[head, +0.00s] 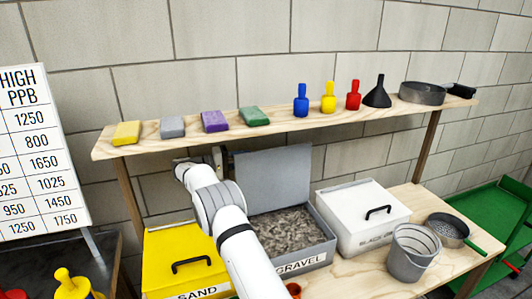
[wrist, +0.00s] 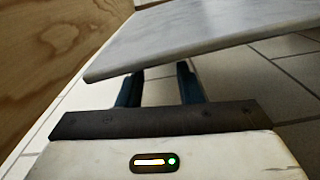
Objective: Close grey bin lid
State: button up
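The grey bin (head: 318,262), labelled GRAVEL, stands on the bench full of gravel. Its grey lid (head: 270,178) is raised, standing almost upright at the bin's back edge. My gripper (head: 224,160) is at the lid's upper left edge, partly hidden by my arm in the head view.
The shelf (head: 280,131) with sponges, bottles and a funnel runs just above the lid. The shut yellow SAND bin (head: 160,248) is left and the shut white bin (head: 340,205) right. A grey bucket (head: 405,265) stands at the bench's front right.

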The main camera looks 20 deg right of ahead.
aim_at(263, 155)
jog(key=d+p, duration=0.1)
jog(key=d, duration=0.5)
jog(key=shift+s+d+r+p, duration=0.1)
jog(key=shift+d+r+p, duration=0.05)
jog(key=shift+d+p, duration=0.25)
jog(key=shift+d, duration=0.45)
grip_shut()
